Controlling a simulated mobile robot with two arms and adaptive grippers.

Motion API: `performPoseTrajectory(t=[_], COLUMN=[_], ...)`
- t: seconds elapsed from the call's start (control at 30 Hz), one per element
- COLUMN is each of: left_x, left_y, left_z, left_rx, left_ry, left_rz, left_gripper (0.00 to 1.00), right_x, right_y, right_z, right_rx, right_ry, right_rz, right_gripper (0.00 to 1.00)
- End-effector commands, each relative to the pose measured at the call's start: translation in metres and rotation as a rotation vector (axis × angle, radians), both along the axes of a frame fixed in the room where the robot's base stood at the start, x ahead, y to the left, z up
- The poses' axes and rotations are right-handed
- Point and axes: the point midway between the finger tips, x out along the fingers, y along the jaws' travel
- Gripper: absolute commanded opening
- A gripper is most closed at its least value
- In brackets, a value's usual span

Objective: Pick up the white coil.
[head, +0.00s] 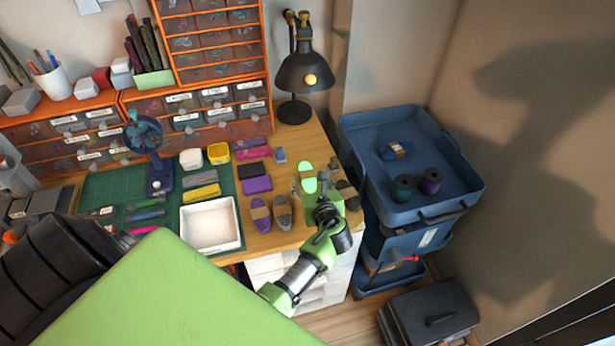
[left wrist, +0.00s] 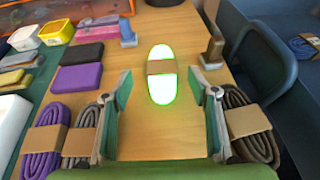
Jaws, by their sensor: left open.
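The white coil (head: 308,178) lies on the wooden table, glowing bright green-white. In the left wrist view the white coil (left wrist: 161,88) is an upright oval with a brown band around its middle. My left gripper (head: 322,203) is over the table's right part, at the near side of the coil. In the left wrist view the left gripper (left wrist: 160,106) is open, its fingers apart on either side of the coil's line, with nothing between them touching. My right gripper is not in view.
A purple coil (left wrist: 44,140) and a grey coil (left wrist: 82,135) lie left of the gripper; a dark coil (left wrist: 250,125) lies right. A white tray (head: 236,243) sits further left. A blue bin (head: 455,200) stands beyond the table's right edge. A black lamp (head: 294,112) stands behind.

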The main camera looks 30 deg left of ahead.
Motion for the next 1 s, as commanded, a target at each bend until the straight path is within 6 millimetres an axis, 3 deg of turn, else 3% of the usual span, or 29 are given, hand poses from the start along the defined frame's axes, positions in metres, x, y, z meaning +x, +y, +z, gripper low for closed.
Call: performPoseTrajectory(t=[0.33,0.67,0.83,1.0], left_x=[0.029,0.034,0.033,0.034], left_y=[0.027,0.032,0.031,0.032], left_z=[-0.018,-0.021,-0.021,-0.021], left_rx=[0.002,0.0,0.0,0.0], left_ry=[0.001,-0.001,0.0,-0.001], left_rz=[0.002,0.0,0.001,0.001], left_gripper=[0.54,0.54,0.13,0.1], right_x=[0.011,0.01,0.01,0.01], right_y=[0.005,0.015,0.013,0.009], right_z=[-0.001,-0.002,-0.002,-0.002], right_rx=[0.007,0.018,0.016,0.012], right_ry=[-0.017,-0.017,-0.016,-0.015], right_rz=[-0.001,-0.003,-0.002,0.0], right_gripper=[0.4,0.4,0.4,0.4])
